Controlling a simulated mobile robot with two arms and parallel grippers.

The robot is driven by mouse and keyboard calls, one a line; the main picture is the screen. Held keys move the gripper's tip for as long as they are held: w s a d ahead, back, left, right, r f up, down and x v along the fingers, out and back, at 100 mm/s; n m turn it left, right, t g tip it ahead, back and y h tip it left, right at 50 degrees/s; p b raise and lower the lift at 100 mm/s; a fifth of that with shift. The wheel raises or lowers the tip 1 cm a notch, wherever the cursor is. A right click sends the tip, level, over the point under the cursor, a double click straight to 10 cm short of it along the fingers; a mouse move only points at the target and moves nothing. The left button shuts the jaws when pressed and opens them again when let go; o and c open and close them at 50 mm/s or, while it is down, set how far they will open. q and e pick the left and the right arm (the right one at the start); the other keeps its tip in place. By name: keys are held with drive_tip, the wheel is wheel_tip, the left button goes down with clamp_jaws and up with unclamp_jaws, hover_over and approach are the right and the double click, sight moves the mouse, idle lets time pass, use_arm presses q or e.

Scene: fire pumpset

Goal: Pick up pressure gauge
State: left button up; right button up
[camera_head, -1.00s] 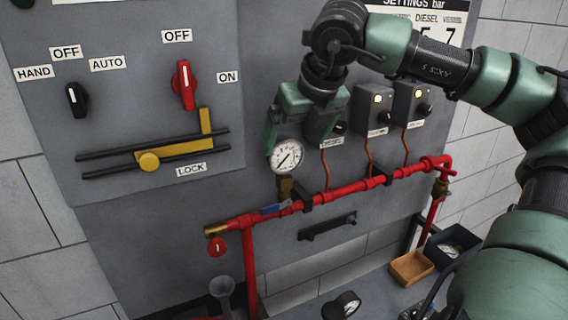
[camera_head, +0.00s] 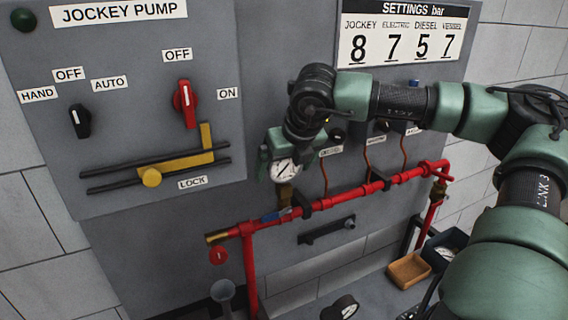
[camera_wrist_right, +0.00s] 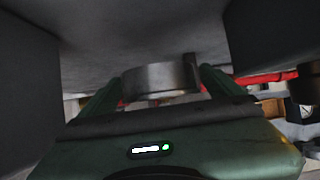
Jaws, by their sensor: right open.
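A round pressure gauge (camera_head: 284,170) with a white dial and dark needle stands on a brass fitting (camera_head: 285,194) on the red pipe. My right gripper (camera_head: 279,162) is at the gauge, with a finger on its left side and the hand above and behind it. In the right wrist view, the gauge's metal rim (camera_wrist_right: 160,80) lies between the two open green fingers. Whether the fingers touch it cannot be told. A second gauge (camera_head: 345,306) lies on the surface at the bottom. My left gripper is out of view.
The red pipe (camera_head: 340,193) runs across below the gauge, with a blue-handled valve (camera_head: 275,214). The grey panel (camera_head: 110,215) stands close behind. An orange-brown tray (camera_head: 408,270) and a dark box (camera_head: 445,248) holding a gauge sit at lower right.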

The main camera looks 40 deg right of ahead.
drive_tip(key=c, duration=1.7)
drive_tip(key=shift+r, duration=0.1)
